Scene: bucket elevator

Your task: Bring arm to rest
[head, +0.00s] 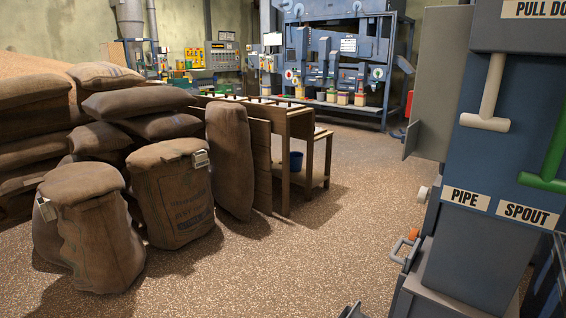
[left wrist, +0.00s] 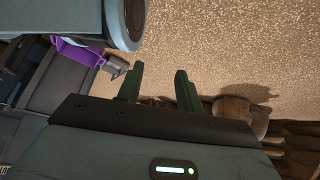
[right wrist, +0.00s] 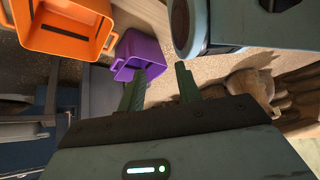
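My left gripper (left wrist: 159,69) shows in the left wrist view with its two dark green fingers apart and nothing between them but floor. My right gripper (right wrist: 160,68) shows in the right wrist view, also with its fingers apart and no object held between them. A purple bucket (right wrist: 138,48) lies beyond the right gripper's left finger; whether they touch is hard to tell. Purple also shows at the left in the left wrist view (left wrist: 75,53). Neither gripper is clearly visible in the head view.
A blue-grey machine (head: 485,240) with "PIPE" and "SPOUT" labels, a pale handle (head: 487,122) and a green handle (head: 543,182) stands at right. An orange bucket (right wrist: 75,14) shows in the right wrist view. Brown sacks (head: 172,192) crowd the left. The middle floor (head: 330,225) is clear.

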